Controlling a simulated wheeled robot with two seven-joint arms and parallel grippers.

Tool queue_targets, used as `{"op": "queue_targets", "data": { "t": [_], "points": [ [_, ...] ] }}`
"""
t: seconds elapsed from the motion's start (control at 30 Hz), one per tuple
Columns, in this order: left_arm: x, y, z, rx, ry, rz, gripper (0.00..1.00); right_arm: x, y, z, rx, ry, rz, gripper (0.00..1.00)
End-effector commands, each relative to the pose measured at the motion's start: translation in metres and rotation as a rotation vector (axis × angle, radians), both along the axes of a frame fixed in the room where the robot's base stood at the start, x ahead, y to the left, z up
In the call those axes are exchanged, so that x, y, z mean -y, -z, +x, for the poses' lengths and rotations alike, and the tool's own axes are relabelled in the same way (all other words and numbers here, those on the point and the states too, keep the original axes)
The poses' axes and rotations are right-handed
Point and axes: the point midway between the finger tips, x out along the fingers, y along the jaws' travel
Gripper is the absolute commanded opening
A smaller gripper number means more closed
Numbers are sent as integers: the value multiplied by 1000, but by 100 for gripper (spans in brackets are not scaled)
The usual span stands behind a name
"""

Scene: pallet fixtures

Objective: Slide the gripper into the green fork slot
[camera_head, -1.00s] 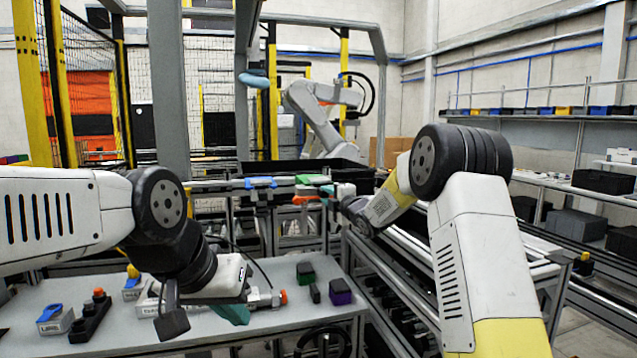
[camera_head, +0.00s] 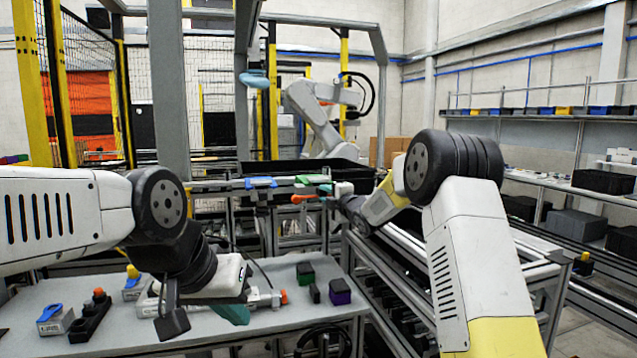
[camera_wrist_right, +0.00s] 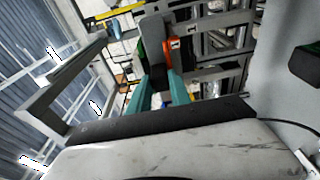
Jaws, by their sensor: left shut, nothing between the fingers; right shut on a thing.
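The green fork slot (camera_head: 312,179) is on the rail at the back, right of the blue slot (camera_head: 261,182). My right gripper (camera_head: 326,190) is just below and in front of the green slot. It is shut on a gripper tool with an orange end (camera_head: 300,198). In the right wrist view, the teal fingers of my right gripper (camera_wrist_right: 158,92) hold the tool's dark grey body (camera_wrist_right: 154,50), with its orange part beside it. Whether the tool touches the slot cannot be told. My left gripper (camera_head: 236,314) is shut and empty over the front table.
A black bin (camera_head: 300,170) stands behind the rail. A metal frame (camera_head: 385,280) stands on the right.

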Motion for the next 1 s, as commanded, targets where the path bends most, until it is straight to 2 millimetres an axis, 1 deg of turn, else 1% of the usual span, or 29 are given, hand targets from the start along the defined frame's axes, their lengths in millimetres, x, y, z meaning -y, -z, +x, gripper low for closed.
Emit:
{"op": "queue_targets", "data": {
  "t": [0.03, 0.43, 0.83, 1.0],
  "points": [
    [0, 0, 0, 0, 0, 0, 0, -1, -4, 1, 7, -1, 2, 0],
    [0, 0, 0, 0, 0, 0, 0, -1, -4, 2, 7, -1, 2, 0],
    [0, 0, 0, 0, 0, 0, 0, -5, -3, 13, 6, -1, 1, 0],
    [0, 0, 0, 0, 0, 0, 0, -5, -3, 12, 6, -1, 1, 0]
  ]
}}
